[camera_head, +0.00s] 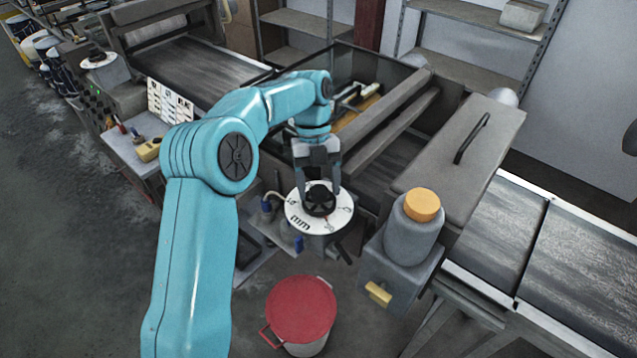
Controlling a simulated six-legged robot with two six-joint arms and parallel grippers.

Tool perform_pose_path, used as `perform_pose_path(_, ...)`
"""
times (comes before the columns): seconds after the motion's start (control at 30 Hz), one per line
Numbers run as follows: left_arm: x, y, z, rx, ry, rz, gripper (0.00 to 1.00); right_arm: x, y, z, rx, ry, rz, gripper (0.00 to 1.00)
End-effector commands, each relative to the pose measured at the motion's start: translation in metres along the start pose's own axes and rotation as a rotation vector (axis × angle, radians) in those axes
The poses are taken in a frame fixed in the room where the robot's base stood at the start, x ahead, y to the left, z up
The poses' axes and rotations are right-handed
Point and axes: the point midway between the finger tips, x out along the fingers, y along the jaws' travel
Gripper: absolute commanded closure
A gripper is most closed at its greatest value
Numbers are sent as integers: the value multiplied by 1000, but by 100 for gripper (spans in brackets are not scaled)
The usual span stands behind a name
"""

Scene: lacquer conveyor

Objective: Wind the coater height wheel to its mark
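The coater height wheel is a black knob (320,200) on a round white dial plate (304,221) with dark markings near its rim. It sits at the front of the coater, near the middle of the head view. My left gripper (319,188) comes down over the wheel from above. Its two dark fingers straddle the knob, one on each side. The fingers are spread about the knob's width; whether they press on it I cannot tell. The arm hides part of the coater behind it. My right gripper is not in view.
A red-lidded bucket (302,309) stands on the floor below the dial. A grey container with an orange cap (422,205) stands right of it. A conveyor belt (575,265) runs at the right. A side table (135,150) holds small tools at left.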

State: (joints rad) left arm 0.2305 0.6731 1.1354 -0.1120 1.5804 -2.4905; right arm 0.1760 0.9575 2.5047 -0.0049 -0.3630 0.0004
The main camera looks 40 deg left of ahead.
Motion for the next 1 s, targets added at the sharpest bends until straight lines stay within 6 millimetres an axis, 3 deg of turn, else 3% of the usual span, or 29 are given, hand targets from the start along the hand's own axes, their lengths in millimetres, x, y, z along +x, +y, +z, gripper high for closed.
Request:
perform_pose_path(0.27,-10,-1,1,-1,-3,-3,32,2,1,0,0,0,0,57)
perform_pose_path(0.5,-48,-1,1,-1,-3,-3,32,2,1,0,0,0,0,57)
perform_pose_path(0.7,-68,-1,1,0,-2,-1,32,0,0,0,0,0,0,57)
perform_pose_path(1.0,-75,0,0,0,0,0,32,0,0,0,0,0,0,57)
